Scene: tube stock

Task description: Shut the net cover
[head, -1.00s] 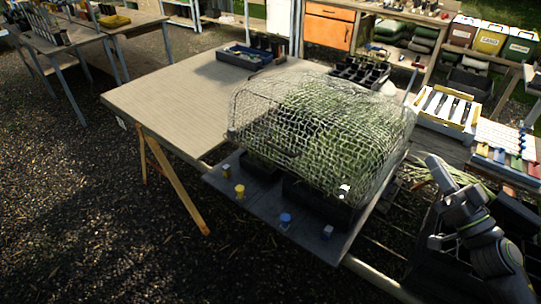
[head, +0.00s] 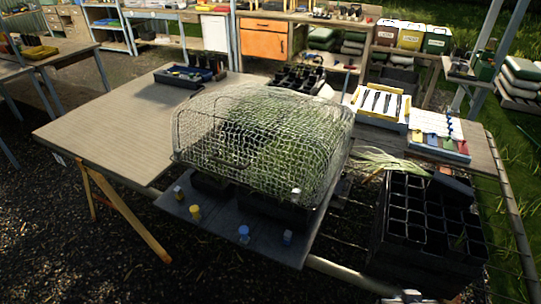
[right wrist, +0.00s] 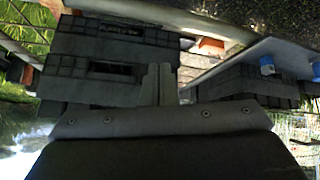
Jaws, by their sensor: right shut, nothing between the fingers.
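The net cover (head: 262,130) is a pale wire-mesh dome over green seedlings in black trays (head: 270,208) on a dark board (head: 222,218). The tray fronts show below the mesh, and its front edge looks raised above the board. A small white piece (head: 296,192) sits at its front right. Several coloured knobs, including a yellow one (head: 195,212) and a blue one (head: 244,232), stand along the front board. In the right wrist view, my right gripper (right wrist: 158,82) is shut and empty, apart from the cover. My left gripper is not in view.
A stack of black cell trays (head: 425,225) stands right of the cover. A wooden tabletop (head: 110,120) lies left, mostly clear, with a blue tray (head: 185,76) at its back. A white tool tray (head: 378,105) and a coloured rack (head: 440,135) are behind right.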

